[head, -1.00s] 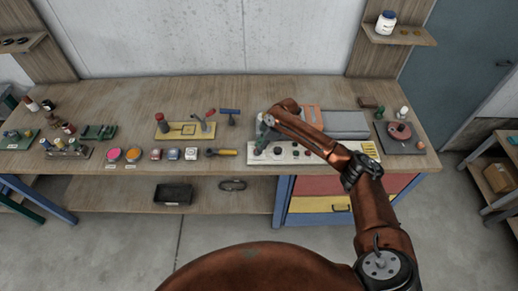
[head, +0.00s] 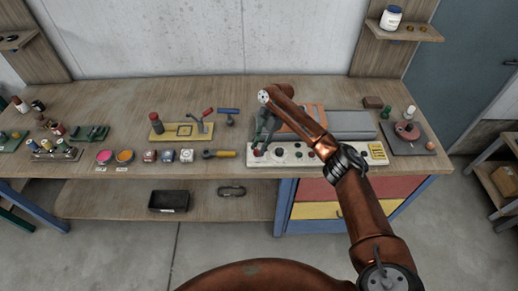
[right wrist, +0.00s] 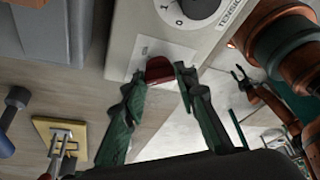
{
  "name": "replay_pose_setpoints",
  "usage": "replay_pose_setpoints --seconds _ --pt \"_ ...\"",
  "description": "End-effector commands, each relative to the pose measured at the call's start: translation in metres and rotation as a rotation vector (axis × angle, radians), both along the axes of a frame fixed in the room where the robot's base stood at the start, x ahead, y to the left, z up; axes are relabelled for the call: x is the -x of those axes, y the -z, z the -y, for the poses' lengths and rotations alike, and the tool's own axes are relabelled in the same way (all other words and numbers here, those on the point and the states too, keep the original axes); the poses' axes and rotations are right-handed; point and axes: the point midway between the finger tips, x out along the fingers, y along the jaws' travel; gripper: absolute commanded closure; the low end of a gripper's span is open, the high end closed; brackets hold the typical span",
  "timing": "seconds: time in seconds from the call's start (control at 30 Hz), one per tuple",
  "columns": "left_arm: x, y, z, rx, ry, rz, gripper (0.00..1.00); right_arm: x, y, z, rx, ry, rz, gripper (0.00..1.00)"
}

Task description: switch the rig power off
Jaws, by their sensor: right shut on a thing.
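The pale control panel (head: 292,161) of the rig lies along the bench's front edge, with a row of knobs on it. In the head view my right gripper (head: 256,149) points down at the panel's left end. In the right wrist view the green fingers of my right gripper (right wrist: 163,80) are closed in around a red switch knob (right wrist: 159,69) on the panel (right wrist: 180,45). A dial (right wrist: 190,8) marked TENSION, with 0 and 1, is beside it. The fingers hide part of the knob.
A yellow-handled tool (head: 221,154) and small jars (head: 167,156) lie left of the panel. A yellow board (head: 180,131) with a lever stands behind them. A grey block (head: 350,124) is behind the panel, and a dark plate (head: 405,146) with a reddish disc is at the right.

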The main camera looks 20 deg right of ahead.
Motion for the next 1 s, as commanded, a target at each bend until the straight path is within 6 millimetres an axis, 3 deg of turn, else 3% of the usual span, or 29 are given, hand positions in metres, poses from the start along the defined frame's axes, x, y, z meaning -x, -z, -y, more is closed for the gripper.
replay_pose_setpoints --seconds 0.47,0.5,0.77,1.0 --pt "0.0005 0.0021 0.0000 0.000 0.000 -0.001 0.60 0.0001 0.0004 0.0002 0.001 -0.017 0.000 0.97" --pt "0.0006 0.0021 0.0001 0.000 0.000 -0.001 0.60 0.0001 0.0003 0.0003 0.001 -0.017 0.000 0.72" --pt "0.0005 0.0021 0.0001 0.000 0.000 -0.001 0.60 0.0000 0.0002 0.0003 0.001 -0.015 0.000 0.55" --pt "0.0015 0.0021 -0.0008 -0.001 -0.001 -0.001 0.60 -0.0002 -0.0002 0.0005 0.001 -0.014 0.000 0.55"
